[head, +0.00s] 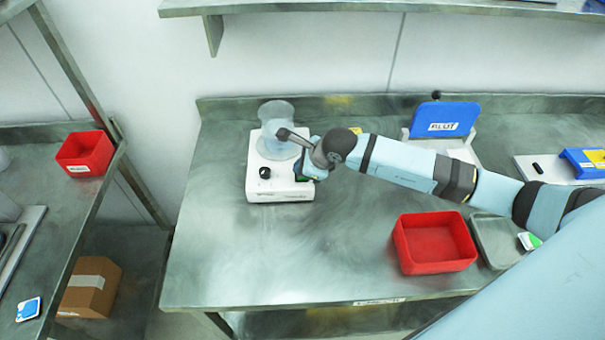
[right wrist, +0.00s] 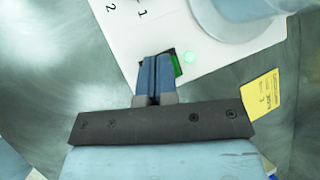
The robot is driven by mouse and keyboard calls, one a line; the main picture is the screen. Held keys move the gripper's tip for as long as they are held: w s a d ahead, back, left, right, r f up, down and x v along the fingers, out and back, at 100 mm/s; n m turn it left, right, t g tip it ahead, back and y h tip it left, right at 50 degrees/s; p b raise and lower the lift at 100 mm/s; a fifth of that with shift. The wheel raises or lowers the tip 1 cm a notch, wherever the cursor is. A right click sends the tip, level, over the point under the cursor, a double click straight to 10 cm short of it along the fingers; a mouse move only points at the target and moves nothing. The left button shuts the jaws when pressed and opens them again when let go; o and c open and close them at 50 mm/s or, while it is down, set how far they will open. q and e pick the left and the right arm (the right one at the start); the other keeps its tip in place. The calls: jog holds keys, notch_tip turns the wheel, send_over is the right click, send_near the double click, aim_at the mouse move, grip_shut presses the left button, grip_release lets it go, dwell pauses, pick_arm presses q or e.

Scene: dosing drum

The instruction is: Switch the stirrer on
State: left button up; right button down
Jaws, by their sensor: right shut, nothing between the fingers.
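The stirrer (head: 258,186) is a white box on the steel bench with a black knob (head: 265,172) on its front left. A clear beaker (head: 277,118) stands on it. My right gripper (head: 303,174) is over the stirrer's front right, fingers pointing down. In the right wrist view the shut, empty fingers (right wrist: 154,82) are at a dark switch with a green part (right wrist: 177,64), partly hidden by them. I cannot tell whether they touch it. My left gripper is not in view.
A red bin (head: 405,262) and a grey tray (head: 497,240) stand at the front right. A blue-lidded device (head: 442,113) stands behind my right arm. A yellow label (right wrist: 261,102) lies near the stirrer. The bench left and front of the stirrer is clear.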

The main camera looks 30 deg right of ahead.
jog(key=shift+r, duration=0.15)
jog(key=shift+w+d+r, duration=0.1)
jog(key=shift+w+r, duration=0.1)
jog(key=shift+r, duration=0.5)
jog(key=shift+p, duration=0.3)
jog(key=shift+w+d+r+p, duration=0.1)
jog(key=shift+w+r+p, duration=0.15)
jog(key=shift+r, duration=0.55)
jog(key=shift+w+d+r+p, duration=0.15)
jog(key=shift+r+p, duration=0.15)
jog(key=shift+r, duration=0.55)
jog(key=shift+w+d+r+p, duration=0.1)
jog(key=shift+w+r+p, duration=0.15)
jog(key=shift+r, duration=0.55)
jog(key=shift+s, duration=0.1)
